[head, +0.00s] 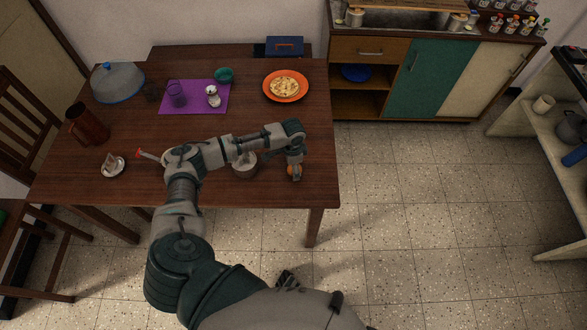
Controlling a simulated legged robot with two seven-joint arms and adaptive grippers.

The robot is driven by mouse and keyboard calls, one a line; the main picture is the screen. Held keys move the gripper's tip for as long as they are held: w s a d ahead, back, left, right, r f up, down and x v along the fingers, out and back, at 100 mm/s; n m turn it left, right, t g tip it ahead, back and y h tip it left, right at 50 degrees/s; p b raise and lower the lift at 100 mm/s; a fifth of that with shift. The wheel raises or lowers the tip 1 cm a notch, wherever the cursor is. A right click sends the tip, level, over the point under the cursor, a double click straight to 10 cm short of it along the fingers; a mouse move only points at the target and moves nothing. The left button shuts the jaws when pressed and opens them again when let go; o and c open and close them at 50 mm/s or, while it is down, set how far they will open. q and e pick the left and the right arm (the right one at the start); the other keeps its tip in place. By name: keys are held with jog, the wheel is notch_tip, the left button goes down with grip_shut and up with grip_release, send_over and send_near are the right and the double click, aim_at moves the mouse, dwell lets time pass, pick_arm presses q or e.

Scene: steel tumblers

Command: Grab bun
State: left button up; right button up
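A small orange-brown rounded thing (290,171), possibly the bun, shows at the fingers of my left gripper (295,174), near the table's front right edge. The gripper hides most of it, so I cannot tell whether it is a bun or whether it is held. My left arm reaches over the table and bends down to the gripper at its right end. Whether the fingers are open or shut is too small to see. No other bun is clear.
On the wooden table (300,115), a pale round container (245,170) sits under my forearm. The floor to the right is clear.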

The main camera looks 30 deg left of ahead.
pick_arm(q)
jog(key=shift+d+r, duration=0.15)
jog(key=shift+d, duration=0.4)
jog(key=c, duration=1.2)
jog(key=shift+a, duration=0.2)
